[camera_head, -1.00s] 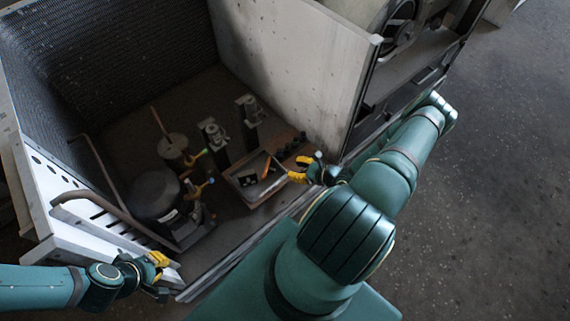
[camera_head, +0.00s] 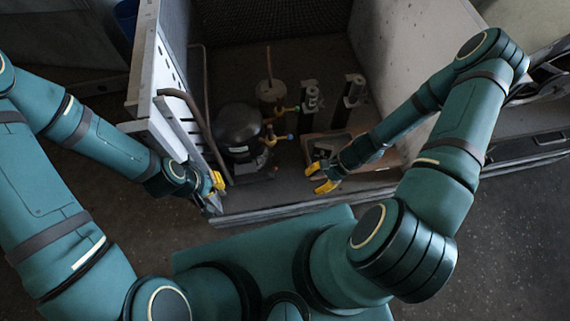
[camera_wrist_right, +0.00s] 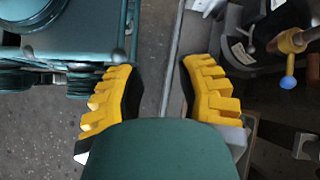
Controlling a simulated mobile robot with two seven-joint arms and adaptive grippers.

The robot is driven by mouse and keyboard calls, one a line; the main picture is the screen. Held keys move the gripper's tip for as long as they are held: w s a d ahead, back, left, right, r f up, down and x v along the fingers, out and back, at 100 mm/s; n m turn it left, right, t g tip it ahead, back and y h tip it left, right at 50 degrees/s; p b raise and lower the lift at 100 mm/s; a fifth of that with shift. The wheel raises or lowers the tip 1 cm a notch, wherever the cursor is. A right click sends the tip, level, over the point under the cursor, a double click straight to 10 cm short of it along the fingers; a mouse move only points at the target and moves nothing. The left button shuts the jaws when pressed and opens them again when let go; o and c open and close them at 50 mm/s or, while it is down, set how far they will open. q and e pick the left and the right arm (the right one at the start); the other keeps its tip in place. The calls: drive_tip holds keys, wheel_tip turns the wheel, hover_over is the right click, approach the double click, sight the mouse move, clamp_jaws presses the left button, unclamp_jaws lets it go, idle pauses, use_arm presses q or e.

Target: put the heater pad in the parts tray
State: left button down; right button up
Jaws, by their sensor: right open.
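I cannot make out a heater pad for certain in either current view. A small brown-rimmed tray (camera_head: 307,149), which may be the parts tray, stands on the housing floor. My right arm covers much of it, and its contents are unclear. My right gripper (camera_head: 322,179) is at the tray's near side. In the right wrist view my right gripper (camera_wrist_right: 157,68) is open, with nothing between its yellow fingers. My left gripper (camera_head: 217,182) is by the housing's white left wall; its jaws are too small to judge.
A black compressor (camera_head: 238,128) with coloured valve handles stands left of the tray. A copper-coloured pipe (camera_head: 186,103) bends along the left wall. Two upright dark fittings (camera_head: 311,97) stand behind the tray. The front edge (camera_head: 290,209) of the housing runs below both grippers.

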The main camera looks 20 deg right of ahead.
drive_tip(key=w+a+r+n+t+h, duration=0.1)
drive_tip(key=w+a+r+n+h, duration=0.2)
drive_tip(key=a+r+n, duration=0.6)
drive_tip(key=n+h, duration=0.1)
drive_tip(key=n, duration=0.3)
drive_tip(key=shift+w+r+n+t+h, duration=0.15)
drive_tip(key=shift+r+n+t+h, duration=0.15)
drive_tip(key=shift+t+h, duration=0.1)
drive_tip(key=shift+f, duration=0.1)
idle(0.7)
